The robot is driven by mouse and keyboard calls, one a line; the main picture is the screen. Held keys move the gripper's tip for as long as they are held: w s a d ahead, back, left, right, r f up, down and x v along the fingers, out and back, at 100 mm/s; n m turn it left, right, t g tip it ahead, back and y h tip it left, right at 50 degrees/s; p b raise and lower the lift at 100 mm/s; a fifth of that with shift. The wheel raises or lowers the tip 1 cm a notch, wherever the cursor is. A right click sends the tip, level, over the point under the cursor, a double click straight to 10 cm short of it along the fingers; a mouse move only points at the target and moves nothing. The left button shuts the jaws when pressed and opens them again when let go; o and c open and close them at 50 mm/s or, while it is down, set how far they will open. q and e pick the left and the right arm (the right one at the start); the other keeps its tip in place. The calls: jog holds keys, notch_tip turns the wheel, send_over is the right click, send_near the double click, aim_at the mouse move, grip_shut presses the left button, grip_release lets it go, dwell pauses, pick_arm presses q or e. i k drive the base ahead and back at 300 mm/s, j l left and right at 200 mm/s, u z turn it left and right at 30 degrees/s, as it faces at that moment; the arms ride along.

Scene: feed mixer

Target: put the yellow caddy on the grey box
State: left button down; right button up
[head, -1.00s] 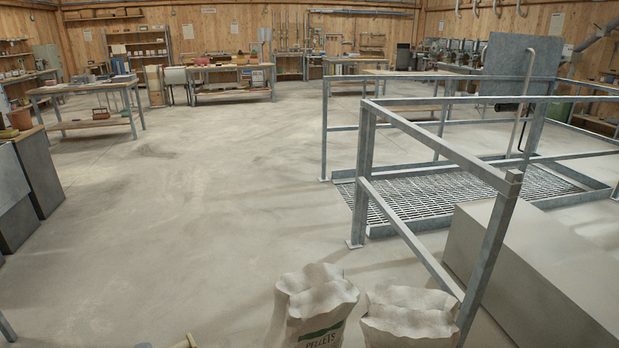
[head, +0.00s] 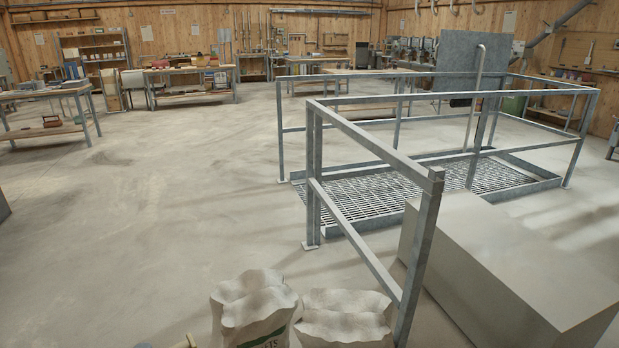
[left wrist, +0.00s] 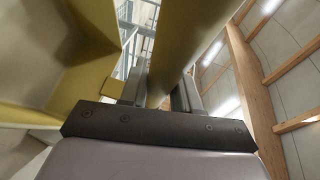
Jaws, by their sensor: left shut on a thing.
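The yellow caddy (left wrist: 80,70) fills much of the left wrist view, with its wall at the left and its round bar handle (left wrist: 185,40) running up the middle. My left gripper (left wrist: 160,95) is shut on this handle, with one finger on each side of it. In the head view only a small yellowish piece shows at the bottom edge, too little to identify surely. The grey box (head: 520,250) stands on the floor at the right of the head view, its flat top bare. My right gripper is in neither view.
A metal railing (head: 370,142) stands just left of and behind the box, around a floor grating (head: 380,192). Two feed sacks (head: 255,305) stand in front, near the railing post. Open concrete floor (head: 150,210) lies to the left. Workbenches line the back.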

aim_at(547, 268)
jog(key=i+l+z, duration=0.4)
jog(key=l, duration=0.8)
jog(key=i+l+z, duration=0.45)
jog(key=i+l, duration=0.25)
jog(key=l, duration=0.35)
jog(key=i+l+z, duration=0.4)
jog(key=i+l, duration=0.35)
jog(key=i+l+z, duration=0.4)
jog(key=i+l, duration=0.25)
jog(key=i, duration=0.25)
